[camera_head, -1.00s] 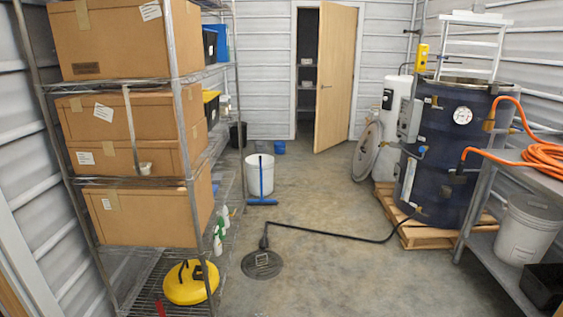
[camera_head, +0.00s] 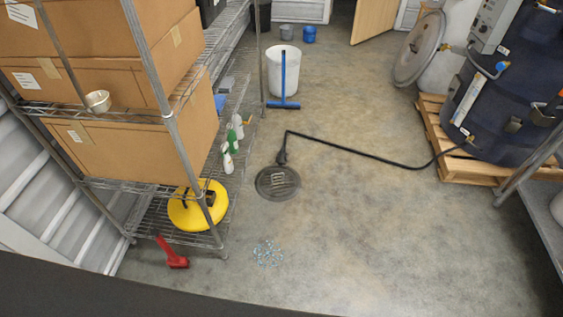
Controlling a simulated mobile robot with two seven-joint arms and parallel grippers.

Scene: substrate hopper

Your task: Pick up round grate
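A dark round grate (camera_head: 278,190) lies flat on the concrete floor, left of centre, with slots and lighter bars in its middle. The end of a black hose (camera_head: 350,151) stands at its upper edge; I cannot tell whether it touches the grate. Neither of my grippers is in view.
A wire shelf (camera_head: 170,110) with cardboard boxes (camera_head: 120,140) and a yellow round item (camera_head: 197,207) stands left. A red tool (camera_head: 172,254) and small blue-white bits (camera_head: 268,253) lie on the floor. A white bucket (camera_head: 275,75), blue squeegee (camera_head: 284,103) and pallet (camera_head: 470,165) stand beyond.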

